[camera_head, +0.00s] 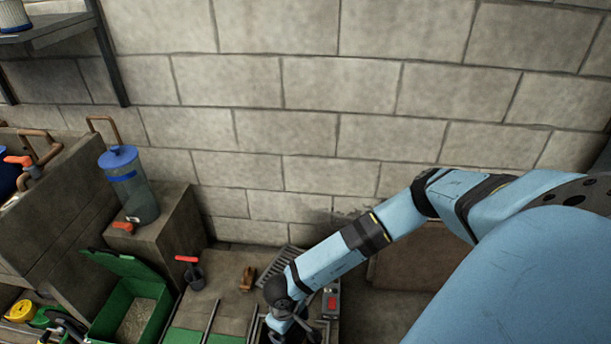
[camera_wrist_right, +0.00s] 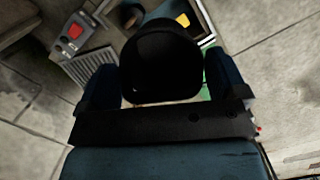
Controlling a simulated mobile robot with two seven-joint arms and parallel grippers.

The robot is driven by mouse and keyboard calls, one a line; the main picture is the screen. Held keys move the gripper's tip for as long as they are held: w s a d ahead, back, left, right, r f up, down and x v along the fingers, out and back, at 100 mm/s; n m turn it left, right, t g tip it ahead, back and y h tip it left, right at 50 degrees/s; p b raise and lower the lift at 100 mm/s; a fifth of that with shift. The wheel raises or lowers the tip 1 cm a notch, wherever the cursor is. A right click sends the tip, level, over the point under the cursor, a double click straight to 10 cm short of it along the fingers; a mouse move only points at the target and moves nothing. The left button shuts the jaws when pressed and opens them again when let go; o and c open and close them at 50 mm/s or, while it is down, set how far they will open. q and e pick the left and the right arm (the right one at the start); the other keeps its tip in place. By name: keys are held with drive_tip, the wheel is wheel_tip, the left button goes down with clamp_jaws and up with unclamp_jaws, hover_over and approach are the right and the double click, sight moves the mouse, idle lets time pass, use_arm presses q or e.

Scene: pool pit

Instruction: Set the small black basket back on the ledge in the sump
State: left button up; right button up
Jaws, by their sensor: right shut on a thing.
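The small black basket (camera_wrist_right: 160,62) is between the two blue fingers of my right gripper (camera_wrist_right: 160,82) in the right wrist view. The gripper is shut on it, and I see its dark rounded side. Behind it in that view is the sump (camera_wrist_right: 205,38), a dark metal-rimmed opening with a yellow thing inside. The basket covers part of the opening, and I cannot make out the ledge. In the head view my right gripper (camera_head: 288,333) is at the bottom edge, over the sump area, and the basket is hidden there. My left gripper is not in view.
A grate (camera_head: 283,262) and a grey box with a red button (camera_head: 331,303) lie beside the sump. To the left are a red-handled dark cup (camera_head: 193,274), a brown thing (camera_head: 247,279), an open green case (camera_head: 150,296) and a blue-lidded canister (camera_head: 133,190). A block wall stands behind.

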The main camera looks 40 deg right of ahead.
drive_tip(key=shift+n, duration=0.5)
drive_tip(key=s+d+f+b, duration=0.1)
drive_tip(key=f+b, duration=0.5)
drive_tip(key=f, duration=0.6)
drive_tip(key=d+f+b, duration=0.1)
drive_tip(key=f+b, duration=0.5)
drive_tip(key=f, duration=0.6)
drive_tip(key=s+d+f+b, duration=0.1)
drive_tip(key=f+b, duration=0.5)
drive_tip(key=f, duration=0.6)
drive_tip(key=shift+s, duration=0.3)
drive_tip(key=shift+f+b, duration=0.35)
drive_tip(key=shift+f, duration=0.05)
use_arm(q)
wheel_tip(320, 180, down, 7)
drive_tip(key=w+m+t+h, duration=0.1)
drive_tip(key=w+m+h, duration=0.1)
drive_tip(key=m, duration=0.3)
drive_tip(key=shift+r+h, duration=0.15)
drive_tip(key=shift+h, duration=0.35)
use_arm(e)
drive_tip(key=shift+r, duration=0.1)
